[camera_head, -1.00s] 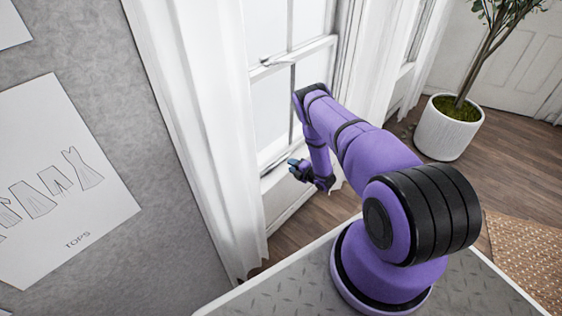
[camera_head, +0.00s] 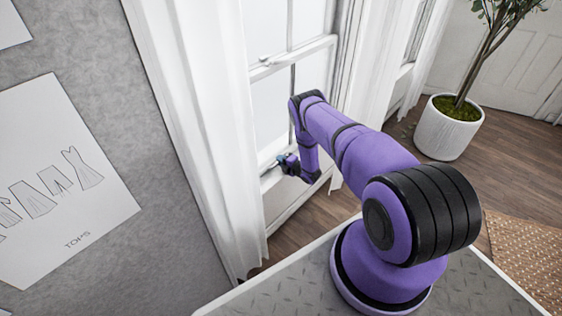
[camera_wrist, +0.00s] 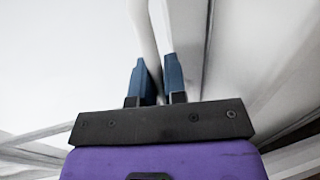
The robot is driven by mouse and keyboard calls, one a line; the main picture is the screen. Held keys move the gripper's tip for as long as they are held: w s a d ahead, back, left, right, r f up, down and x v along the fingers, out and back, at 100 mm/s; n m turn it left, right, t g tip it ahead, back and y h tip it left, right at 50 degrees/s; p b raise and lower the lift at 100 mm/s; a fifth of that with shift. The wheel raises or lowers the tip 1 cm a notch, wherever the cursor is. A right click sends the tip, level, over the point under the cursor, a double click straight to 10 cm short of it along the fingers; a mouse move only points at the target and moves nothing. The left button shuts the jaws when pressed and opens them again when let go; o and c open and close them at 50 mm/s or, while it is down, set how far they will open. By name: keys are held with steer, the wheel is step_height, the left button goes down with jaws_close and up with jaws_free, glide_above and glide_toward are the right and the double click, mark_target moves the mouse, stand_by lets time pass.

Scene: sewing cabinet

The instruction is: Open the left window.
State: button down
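The window (camera_head: 305,50) nearest me is a white sash window between white curtains. Its middle rail and bottom rail (camera_head: 270,178) show, and no gap under the lower sash can be made out. My gripper (camera_head: 284,160) is low in front of the lower pane, close to the bottom rail. I cannot tell whether it touches. In the wrist view my gripper's two blue fingers (camera_wrist: 157,72) stand a little apart, with nothing clearly held between them. Pale frame edges and white surfaces lie beyond the fingertips.
A long white curtain (camera_head: 190,120) hangs left of the window, another (camera_head: 375,60) to its right. A second window (camera_head: 418,40) is farther right. A potted plant (camera_head: 447,130) stands on the wooden floor near a woven rug (camera_head: 525,255). A grey wall with paper drawings is at left.

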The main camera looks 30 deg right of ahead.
glide_toward(273, 114)
steer(key=x, duration=0.5)
steer(key=shift+a, duration=0.15)
steer(key=c, duration=1.2)
jaws_free()
steer(key=v, duration=1)
steer(key=shift+s, duration=0.35)
